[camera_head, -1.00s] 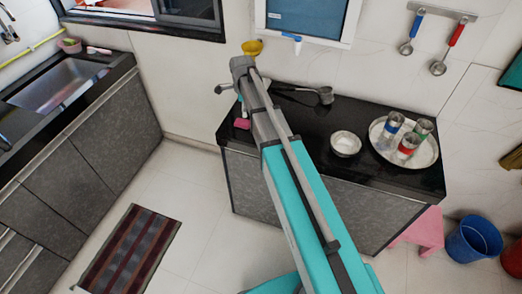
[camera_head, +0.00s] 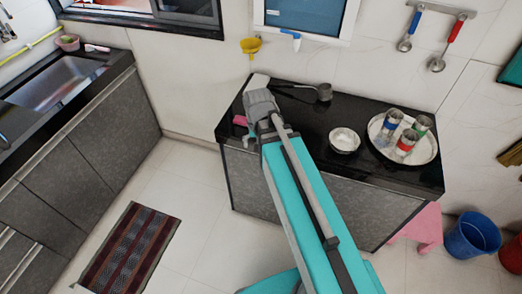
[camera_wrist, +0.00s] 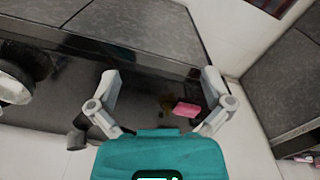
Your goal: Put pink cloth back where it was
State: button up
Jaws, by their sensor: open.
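The pink cloth (camera_head: 240,120) is a small folded piece lying on the left end of the black counter (camera_head: 292,112). In the wrist view the cloth (camera_wrist: 187,109) shows whole, between my fingers and closer to the right one. My gripper (camera_wrist: 161,80) is open and empty, and the cloth is not gripped. In the head view my wrist is just right of the cloth, low over the counter's left end, and my fingers are hard to make out. I cannot tell the exact height of my fingertips above the counter.
A grey long-handled pot (camera_head: 323,92), a white bowl (camera_head: 345,140) and a steel tray (camera_head: 427,158) with cups stand on the counter. A yellow funnel (camera_head: 251,45) hangs on the wall behind. A pink stool (camera_head: 428,226) and blue bucket (camera_head: 474,238) stand at right.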

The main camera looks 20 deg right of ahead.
jog(key=shift+s+n, duration=1.3)
jog(key=shift+s, duration=0.25)
